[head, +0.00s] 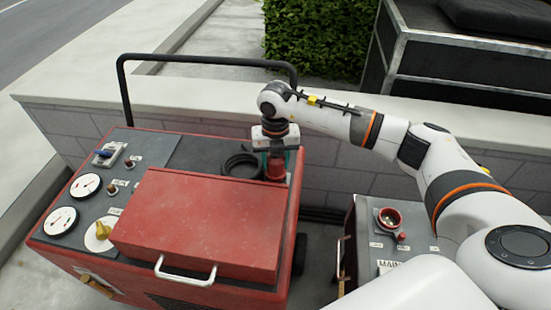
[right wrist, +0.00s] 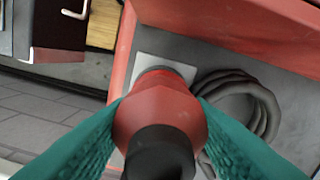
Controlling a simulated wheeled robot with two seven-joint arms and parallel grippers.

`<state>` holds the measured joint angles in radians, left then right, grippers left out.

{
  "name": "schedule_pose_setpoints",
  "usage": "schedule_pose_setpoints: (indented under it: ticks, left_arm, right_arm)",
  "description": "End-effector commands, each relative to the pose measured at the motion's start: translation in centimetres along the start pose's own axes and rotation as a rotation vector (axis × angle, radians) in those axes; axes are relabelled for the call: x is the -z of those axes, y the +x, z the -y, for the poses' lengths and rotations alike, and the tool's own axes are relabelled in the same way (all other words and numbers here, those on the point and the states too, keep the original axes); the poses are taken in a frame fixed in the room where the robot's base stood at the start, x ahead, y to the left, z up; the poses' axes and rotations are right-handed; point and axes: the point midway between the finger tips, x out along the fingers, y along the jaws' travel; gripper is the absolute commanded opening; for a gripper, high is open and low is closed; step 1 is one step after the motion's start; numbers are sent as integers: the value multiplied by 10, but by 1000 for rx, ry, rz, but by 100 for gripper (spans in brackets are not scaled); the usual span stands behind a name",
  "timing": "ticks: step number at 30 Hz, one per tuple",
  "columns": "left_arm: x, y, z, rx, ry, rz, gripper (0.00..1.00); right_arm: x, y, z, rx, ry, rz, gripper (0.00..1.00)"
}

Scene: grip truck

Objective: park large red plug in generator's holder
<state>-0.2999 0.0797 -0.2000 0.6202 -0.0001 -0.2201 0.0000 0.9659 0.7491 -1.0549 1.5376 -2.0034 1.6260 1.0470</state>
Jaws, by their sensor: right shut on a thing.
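The large red plug (right wrist: 160,108), with a dark rear end, sits between the teal finger pads of my right gripper (right wrist: 158,125). The gripper is shut on it. In the head view the plug (head: 276,169) shows as a small red part under my right gripper (head: 274,158), at the back right of the red generator (head: 205,215). In the right wrist view a pale square plate (right wrist: 150,66), seemingly the holder, lies at the plug's far end. The plug covers its middle, so I cannot tell whether the plug is seated in it. My left gripper is not in view.
A coiled dark cable (right wrist: 262,105) lies beside the plate and shows in the head view (head: 240,165). A black rail (head: 205,61) rises behind the generator. A grey box (head: 390,240) with a red socket (head: 389,217) stands at right. A low wall (head: 190,103) runs behind.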

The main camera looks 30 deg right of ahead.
Motion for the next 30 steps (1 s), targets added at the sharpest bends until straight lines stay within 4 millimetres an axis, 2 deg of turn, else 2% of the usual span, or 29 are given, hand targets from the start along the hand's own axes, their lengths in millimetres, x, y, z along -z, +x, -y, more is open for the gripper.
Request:
schedule_pose_setpoints:
  ticks: [21, 22, 26, 30]
  left_arm:
    - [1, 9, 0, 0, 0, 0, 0]
    - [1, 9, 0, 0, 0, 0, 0]
    - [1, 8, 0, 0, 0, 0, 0]
    - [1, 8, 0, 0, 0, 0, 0]
  right_arm:
    - [0, 13, 0, 0, 0, -1, 13]
    - [0, 13, 0, 1, 0, -1, 47]
    - [0, 12, 0, 1, 0, -1, 68]
    - [0, 12, 0, 0, 0, 0, 69]
